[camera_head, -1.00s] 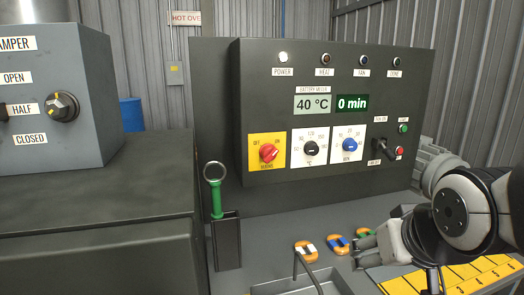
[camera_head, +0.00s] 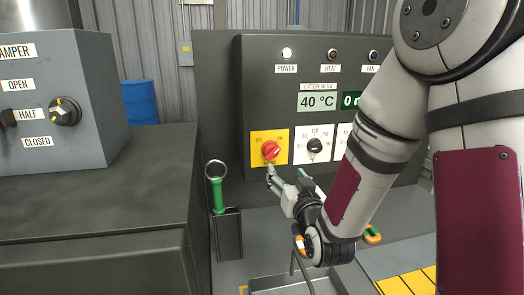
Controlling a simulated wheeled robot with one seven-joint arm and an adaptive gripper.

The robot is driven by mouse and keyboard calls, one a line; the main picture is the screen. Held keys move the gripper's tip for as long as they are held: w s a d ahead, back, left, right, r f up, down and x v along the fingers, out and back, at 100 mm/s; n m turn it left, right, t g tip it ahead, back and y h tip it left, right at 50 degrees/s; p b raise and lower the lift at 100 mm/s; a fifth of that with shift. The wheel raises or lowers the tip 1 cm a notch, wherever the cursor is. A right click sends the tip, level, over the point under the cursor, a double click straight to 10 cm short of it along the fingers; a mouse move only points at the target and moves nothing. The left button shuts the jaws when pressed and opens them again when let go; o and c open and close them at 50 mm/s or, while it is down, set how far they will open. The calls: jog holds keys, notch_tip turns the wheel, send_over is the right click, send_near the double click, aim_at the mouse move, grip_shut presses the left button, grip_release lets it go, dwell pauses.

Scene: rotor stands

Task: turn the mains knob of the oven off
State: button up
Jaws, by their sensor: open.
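The mains knob (camera_head: 270,151) is red and sits on a yellow plate (camera_head: 257,155) marked OFF and ON at the lower left of the dark control panel (camera_head: 258,97). My gripper (camera_head: 271,172) is just below the knob, with its fingers reaching up and left towards it. The jaws are open, but the fingers look small and overlap in this view. I cannot tell whether a fingertip touches the knob. The power lamp (camera_head: 287,53) above is lit white, and the display (camera_head: 318,101) reads 40 °C.
The black temperature knob (camera_head: 315,146) is close to the right of the mains knob. A green-handled ring tool (camera_head: 218,197) stands in a holder (camera_head: 228,236) at lower left. The damper box (camera_head: 80,95) is at far left. My arm hides the panel's right side.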

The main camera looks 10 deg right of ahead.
aim_at(273, 154)
jog(key=w+b, duration=0.2)
jog(key=w, duration=1.2)
jog(key=shift+a, duration=0.1)
jog(key=shift+c, duration=0.6)
jog(key=c, duration=1)
